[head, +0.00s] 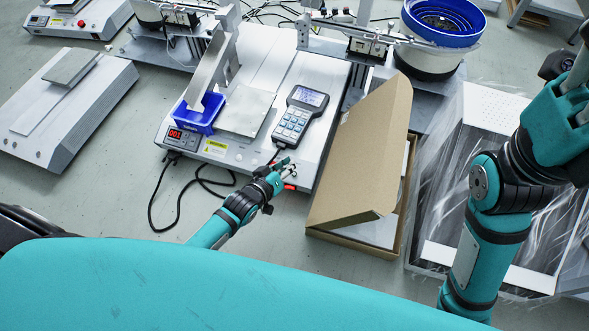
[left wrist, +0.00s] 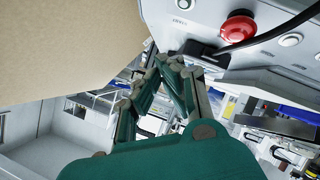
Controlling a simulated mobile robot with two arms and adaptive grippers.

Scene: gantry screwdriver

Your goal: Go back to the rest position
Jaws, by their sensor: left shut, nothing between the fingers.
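My left gripper (head: 287,168) is shut and empty at the front edge of the white gantry screwdriver machine (head: 240,160), just below the handheld control pendant (head: 300,115). In the left wrist view the closed fingers (left wrist: 172,65) point toward the machine's front panel, close to a red emergency button (left wrist: 238,27). I cannot tell whether they touch the panel. My right arm (head: 490,235) rises at the right side of the head view; its gripper is not visible.
An open cardboard box (head: 365,150) stands right of the machine, near my left gripper. A blue bin (head: 203,112) sits on the machine. A bag-lined container (head: 450,175) stands behind my right arm.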

